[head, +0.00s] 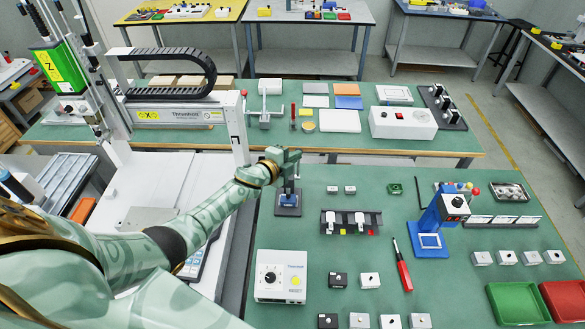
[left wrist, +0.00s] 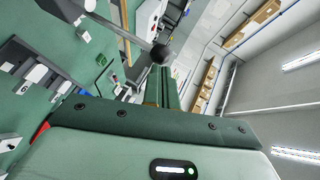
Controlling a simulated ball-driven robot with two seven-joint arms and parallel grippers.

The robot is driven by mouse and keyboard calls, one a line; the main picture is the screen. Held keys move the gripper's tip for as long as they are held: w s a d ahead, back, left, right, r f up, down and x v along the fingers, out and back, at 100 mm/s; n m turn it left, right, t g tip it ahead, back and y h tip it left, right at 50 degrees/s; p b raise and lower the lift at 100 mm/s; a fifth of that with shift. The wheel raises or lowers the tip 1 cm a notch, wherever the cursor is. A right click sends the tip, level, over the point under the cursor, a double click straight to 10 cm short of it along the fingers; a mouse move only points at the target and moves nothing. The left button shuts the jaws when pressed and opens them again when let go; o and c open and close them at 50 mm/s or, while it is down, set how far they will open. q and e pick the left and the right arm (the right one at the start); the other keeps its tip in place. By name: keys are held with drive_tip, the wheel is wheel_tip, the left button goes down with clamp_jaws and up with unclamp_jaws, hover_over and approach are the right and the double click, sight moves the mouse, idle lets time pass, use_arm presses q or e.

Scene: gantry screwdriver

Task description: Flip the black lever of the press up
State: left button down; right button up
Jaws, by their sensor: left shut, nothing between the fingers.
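My left gripper (head: 285,157) is shut and empty, above and in front of a small press with a dark blue-grey base (head: 288,208). The gripper and wrist hide most of the press's upper part in the head view. In the left wrist view the green fingers of the left gripper (left wrist: 163,85) point away from the camera. A black ball knob (left wrist: 160,54), seemingly the end of the black lever, shows just beyond the fingertips. I cannot tell whether they touch. The lever's angle is hidden in the head view. My right gripper is not in view.
A black fixture with white parts (head: 350,222) stands right of the press. A blue device (head: 440,215) is further right. A white control box (head: 281,276) and a red screwdriver (head: 402,270) lie nearer. A gantry (head: 180,112) stands at the left.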

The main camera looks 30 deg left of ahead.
use_arm(q)
drive_tip(key=shift+w+a+r+b, duration=0.1)
drive_tip(key=shift+w+a+b, duration=0.25)
drive_tip(key=shift+w, duration=0.45)
drive_tip(key=shift+w+a+b, duration=0.15)
drive_tip(key=shift+w+a, duration=0.25)
drive_tip(key=shift+w, duration=0.4)
drive_tip(key=shift+r, duration=0.1)
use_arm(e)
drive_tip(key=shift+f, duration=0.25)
use_arm(q)
drive_tip(key=shift+w+r, duration=0.1)
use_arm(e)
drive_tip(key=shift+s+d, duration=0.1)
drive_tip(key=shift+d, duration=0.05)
use_arm(q)
drive_tip(key=shift+r, duration=0.1)
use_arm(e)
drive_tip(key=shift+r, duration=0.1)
